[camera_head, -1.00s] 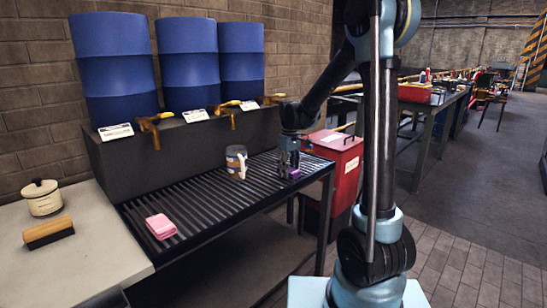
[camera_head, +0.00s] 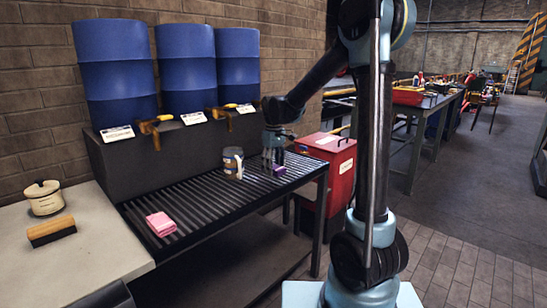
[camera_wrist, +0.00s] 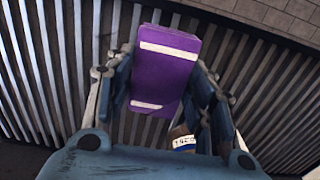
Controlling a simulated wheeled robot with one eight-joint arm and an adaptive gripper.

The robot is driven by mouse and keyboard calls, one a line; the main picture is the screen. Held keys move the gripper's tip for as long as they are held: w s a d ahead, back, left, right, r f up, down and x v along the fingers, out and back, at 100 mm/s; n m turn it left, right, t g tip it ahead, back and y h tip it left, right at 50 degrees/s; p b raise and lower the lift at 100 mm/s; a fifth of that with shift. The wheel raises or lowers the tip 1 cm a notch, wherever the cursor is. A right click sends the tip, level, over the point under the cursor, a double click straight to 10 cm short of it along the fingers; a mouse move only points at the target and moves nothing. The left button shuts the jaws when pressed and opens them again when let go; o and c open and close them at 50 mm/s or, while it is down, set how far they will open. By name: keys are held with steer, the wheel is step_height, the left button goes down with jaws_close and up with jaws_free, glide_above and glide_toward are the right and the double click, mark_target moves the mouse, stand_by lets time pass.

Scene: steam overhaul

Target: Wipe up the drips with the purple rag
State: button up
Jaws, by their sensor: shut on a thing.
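The purple rag (camera_head: 279,170) is a folded block with pale bands, low at the right part of the slatted black rack (camera_head: 190,212). My gripper (camera_head: 274,163) points down and is shut on it. In the wrist view the purple rag (camera_wrist: 167,68) sits between the two fingers of my gripper (camera_wrist: 163,88), with the slats behind it. I cannot tell whether the rag touches the slats. A mug (camera_head: 233,162) with a light handle stands just left of my gripper; part of it shows in the wrist view (camera_wrist: 184,142). I cannot make out any drips.
A folded pink cloth (camera_head: 161,223) lies on the rack's near left. Three blue barrels (camera_head: 188,70) with yellow taps (camera_head: 157,127) stand behind. A red bin (camera_head: 330,165) is at the right end. A pale counter (camera_head: 85,255) holds a lidded pot (camera_head: 44,198) and a brush (camera_head: 51,231).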

steer(key=shift+r, duration=2.4)
steer(key=shift+s+a, duration=0.1)
steer(key=shift+s, duration=0.05)
